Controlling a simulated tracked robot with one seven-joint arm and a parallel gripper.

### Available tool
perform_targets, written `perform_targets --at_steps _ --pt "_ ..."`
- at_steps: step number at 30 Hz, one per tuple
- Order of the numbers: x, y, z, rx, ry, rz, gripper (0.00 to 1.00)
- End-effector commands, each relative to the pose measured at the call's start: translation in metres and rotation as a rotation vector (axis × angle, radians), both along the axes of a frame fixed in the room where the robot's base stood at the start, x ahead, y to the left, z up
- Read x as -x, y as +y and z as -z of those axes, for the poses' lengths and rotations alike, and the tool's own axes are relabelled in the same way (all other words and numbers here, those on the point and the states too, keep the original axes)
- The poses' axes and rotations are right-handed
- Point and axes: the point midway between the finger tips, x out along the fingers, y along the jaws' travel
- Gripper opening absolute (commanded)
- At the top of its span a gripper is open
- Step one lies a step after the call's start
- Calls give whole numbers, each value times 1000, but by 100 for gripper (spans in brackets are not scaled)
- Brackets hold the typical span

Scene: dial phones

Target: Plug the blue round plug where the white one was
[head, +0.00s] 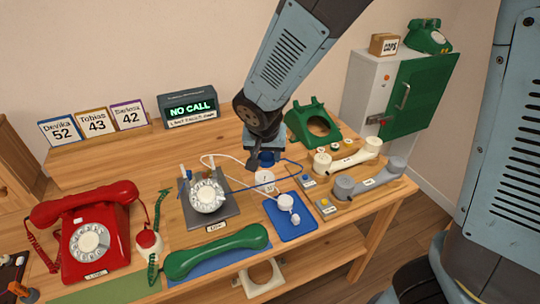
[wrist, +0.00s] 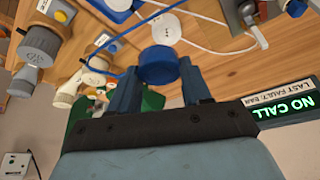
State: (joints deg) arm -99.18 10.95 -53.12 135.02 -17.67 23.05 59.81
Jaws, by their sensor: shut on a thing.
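My gripper (head: 265,157) is shut on the blue round plug, over the middle of the table. In the wrist view the blue plug (wrist: 158,66) sits between the fingertips (wrist: 158,76), with a blue cord (wrist: 115,57) curving away. Just beyond it lies a white round socket piece (wrist: 160,29) with small dark marks; it also shows below my gripper in the head view (head: 262,177). I cannot tell whether the plug touches it. A white round plug (head: 286,201) rests on the blue mat (head: 288,229), with a smaller white piece beside it.
A grey dial phone (head: 208,194) stands left of the socket, a red phone (head: 90,230) farther left. A green handset (head: 215,251) lies in front. Pale (head: 348,157) and grey (head: 370,180) handsets lie right; a green phone body (head: 313,122) stands behind. White cord loops nearby.

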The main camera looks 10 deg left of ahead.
Motion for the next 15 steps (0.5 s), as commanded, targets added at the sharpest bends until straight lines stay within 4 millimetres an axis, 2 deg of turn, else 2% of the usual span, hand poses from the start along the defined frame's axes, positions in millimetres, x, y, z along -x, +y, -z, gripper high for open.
perform_targets --at_steps 15 --pt "-34 8 22 3 1 12 19"
